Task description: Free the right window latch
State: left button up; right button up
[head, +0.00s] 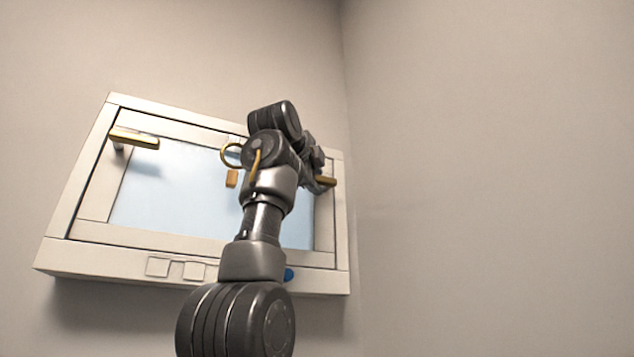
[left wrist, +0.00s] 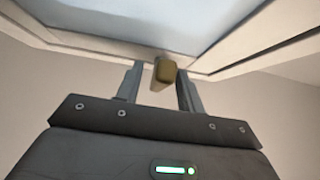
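The right window latch (head: 327,181) is a brass bar at the right side of the window frame (head: 160,239); my arm hides part of it in the head view. In the left wrist view the latch (left wrist: 165,71) shows end-on between the two fingers of my left gripper (left wrist: 160,76). The fingers are apart, with a gap visible on each side of the latch. In the head view my left gripper (head: 314,184) is mostly hidden behind its arm, close to the latch. The left latch (head: 133,138) is a similar brass bar at the window's upper left. My right gripper is not in view.
Two pale square plates (head: 158,267) and a blue knob (head: 289,274) are on the lower sill. A bare wall (head: 490,180) stands at right.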

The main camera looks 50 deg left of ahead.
pick_arm(q)
jog(key=b+v, duration=0.2)
jog(key=v, duration=0.7)
jog(key=shift+s+d+b, duration=0.25)
jog(key=shift+d+b, duration=0.05)
jog(key=shift+w, duration=0.1)
